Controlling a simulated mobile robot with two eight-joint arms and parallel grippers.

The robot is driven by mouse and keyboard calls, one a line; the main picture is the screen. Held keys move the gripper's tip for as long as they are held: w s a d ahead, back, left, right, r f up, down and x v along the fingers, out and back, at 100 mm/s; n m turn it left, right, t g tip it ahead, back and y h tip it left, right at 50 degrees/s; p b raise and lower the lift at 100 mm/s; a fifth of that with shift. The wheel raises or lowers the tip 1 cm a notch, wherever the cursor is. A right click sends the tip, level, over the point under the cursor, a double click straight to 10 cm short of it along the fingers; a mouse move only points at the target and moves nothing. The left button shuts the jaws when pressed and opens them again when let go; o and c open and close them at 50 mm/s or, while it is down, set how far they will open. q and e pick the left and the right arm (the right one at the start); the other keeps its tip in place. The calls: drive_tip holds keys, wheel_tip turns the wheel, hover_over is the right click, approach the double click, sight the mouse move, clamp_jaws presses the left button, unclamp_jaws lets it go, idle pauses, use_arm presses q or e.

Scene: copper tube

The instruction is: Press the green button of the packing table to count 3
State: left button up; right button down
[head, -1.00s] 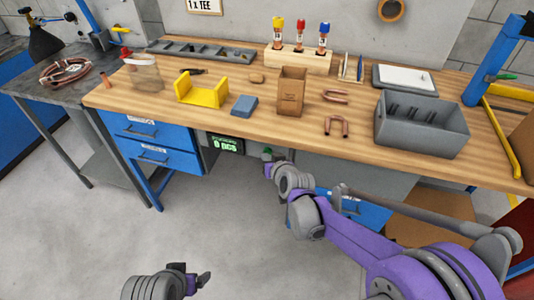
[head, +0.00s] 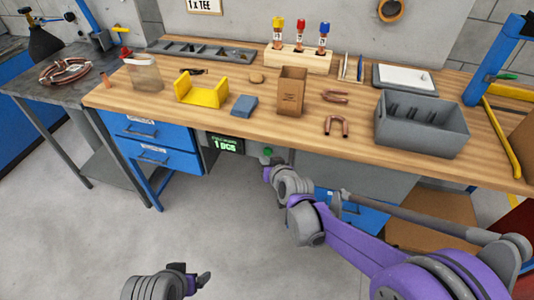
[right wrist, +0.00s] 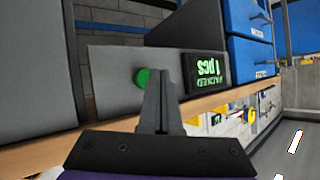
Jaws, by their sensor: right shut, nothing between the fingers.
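The green button (head: 267,152) is on a grey panel under the packing table's front edge. It also shows in the right wrist view (right wrist: 143,77), just left of my fingers. The counter display (head: 226,144) left of the button reads "1 pcs" in green; in the right wrist view (right wrist: 208,72) it appears upside down. My right gripper (head: 268,166) is shut and empty, its tips close in front of the button, with a small gap apparent. My left gripper (head: 203,278) is low over the floor, away from the table; its jaw opening is unclear.
Blue drawers (head: 155,143) are left of the display. The floor in front is clear.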

drive_tip(key=shift+s, duration=0.15)
use_arm(q)
drive_tip(key=shift+r, duration=0.15)
use_arm(e)
drive_tip(key=s, duration=0.1)
drive_tip(key=s+a, duration=0.1)
drive_tip(key=s, duration=0.2)
drive_tip(key=shift+s+a, duration=0.3)
idle(2.4)
